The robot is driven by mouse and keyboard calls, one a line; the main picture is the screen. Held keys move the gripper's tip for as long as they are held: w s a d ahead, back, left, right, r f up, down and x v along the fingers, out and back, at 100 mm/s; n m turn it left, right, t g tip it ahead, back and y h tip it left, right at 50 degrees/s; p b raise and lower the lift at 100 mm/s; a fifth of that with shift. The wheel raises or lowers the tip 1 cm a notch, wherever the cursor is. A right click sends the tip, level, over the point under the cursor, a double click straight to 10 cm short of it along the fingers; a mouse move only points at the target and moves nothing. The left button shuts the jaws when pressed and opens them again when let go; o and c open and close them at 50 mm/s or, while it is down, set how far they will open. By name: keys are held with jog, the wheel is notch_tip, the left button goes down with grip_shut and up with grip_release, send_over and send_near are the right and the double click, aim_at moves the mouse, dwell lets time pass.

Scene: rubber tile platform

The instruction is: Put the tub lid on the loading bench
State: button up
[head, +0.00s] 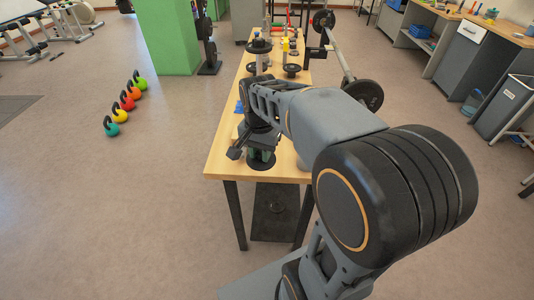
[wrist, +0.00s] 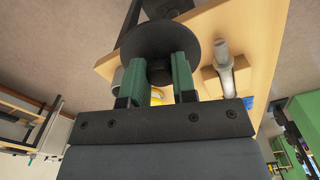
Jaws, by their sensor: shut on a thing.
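My gripper (head: 259,150) is over the near end of a wood-topped bench (head: 225,143). Its green fingers (wrist: 160,77) are shut on the knob under or on a dark round disc, which looks like the tub lid (wrist: 158,38). The lid also shows in the head view (head: 261,162), just below the fingers at the bench's near end. In the wrist view the disc overlaps the bench edge. I cannot tell whether it touches the bench top. My arm hides part of the bench's right side.
Further back on the bench stand a round black weight stand (head: 259,46) and a small black disc with a knob (head: 291,70). A barbell (head: 345,60) leans at the right. Several kettlebells (head: 127,102) stand left near a green pillar (head: 165,38).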

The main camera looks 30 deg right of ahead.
jog(key=w+d+f, duration=0.3)
jog(key=w+f, duration=0.1)
jog(key=w+d+f, duration=0.2)
jog(key=shift+w+d+f, duration=0.3)
jog(key=shift+w+f, duration=0.05)
jog(key=shift+w+d+f, duration=0.35)
jog(key=shift+w+f, duration=0.05)
jog(key=shift+f, duration=0.25)
jog(key=shift+w+f+b, duration=0.15)
jog(key=shift+f+b, duration=0.2)
jog(key=shift+f, duration=1.3)
jog(key=shift+f, duration=0.2)
jog(key=o, duration=0.9)
